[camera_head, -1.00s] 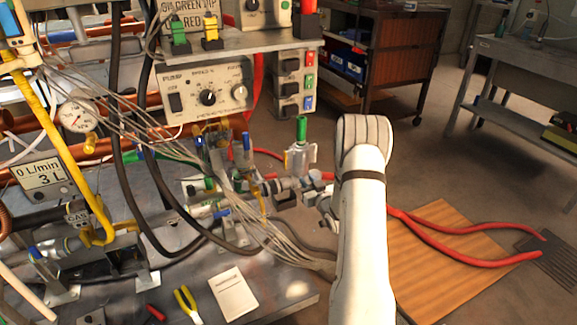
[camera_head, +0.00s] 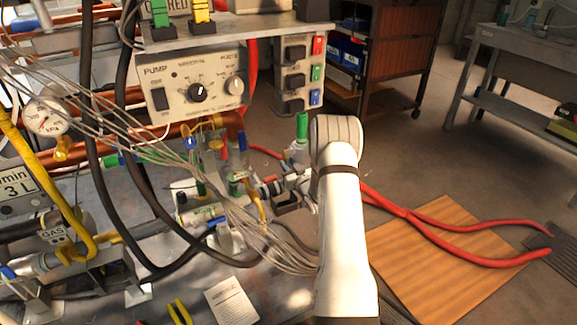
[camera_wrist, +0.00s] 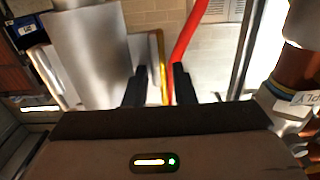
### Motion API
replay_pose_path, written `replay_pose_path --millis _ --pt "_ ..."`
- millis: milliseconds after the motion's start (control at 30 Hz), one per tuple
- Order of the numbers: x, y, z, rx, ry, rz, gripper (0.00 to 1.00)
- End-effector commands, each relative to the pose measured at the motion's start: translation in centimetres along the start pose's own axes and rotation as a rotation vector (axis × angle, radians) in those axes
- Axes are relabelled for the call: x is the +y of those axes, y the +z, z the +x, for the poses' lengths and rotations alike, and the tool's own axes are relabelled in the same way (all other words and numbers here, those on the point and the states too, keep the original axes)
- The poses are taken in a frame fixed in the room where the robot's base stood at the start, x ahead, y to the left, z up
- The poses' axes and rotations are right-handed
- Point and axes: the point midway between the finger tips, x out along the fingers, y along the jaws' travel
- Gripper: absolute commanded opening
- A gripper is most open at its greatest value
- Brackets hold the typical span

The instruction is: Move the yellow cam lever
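A yellow lever-like piece (camera_head: 201,12) stands beside a green one (camera_head: 161,12) on the metal shelf at the top of the head view, cut by the frame edge. A smaller yellow part (camera_head: 261,211) is low among the fittings and wires. I cannot tell for sure which is the cam lever. My gripper (camera_wrist: 160,76) shows in the wrist view with its two dark fingers apart and nothing clearly between them. A thin yellow strip (camera_wrist: 160,55) lies beyond the fingers. In the head view my white arm and the fittings mostly hide the gripper.
The pump control box (camera_head: 197,88) hangs under the shelf. Red hoses (camera_head: 437,232) run right over a wooden board (camera_head: 447,262). Black hoses and thin wires cross the bench. A pressure gauge (camera_head: 47,115) is at left. Floor on the right is mostly clear.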

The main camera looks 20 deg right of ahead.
Motion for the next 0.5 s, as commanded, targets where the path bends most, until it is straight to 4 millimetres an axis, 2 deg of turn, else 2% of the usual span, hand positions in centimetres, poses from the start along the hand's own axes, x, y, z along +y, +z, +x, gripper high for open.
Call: replay_pose_path --millis 133,400,500 --pt "0.14 0.08 1.04 0.000 0.002 0.001 0.24" --pt "0.28 -0.02 1.17 -0.001 0.004 0.001 0.24" --pt "0.30 -0.02 1.16 -0.001 0.005 0.001 0.16"
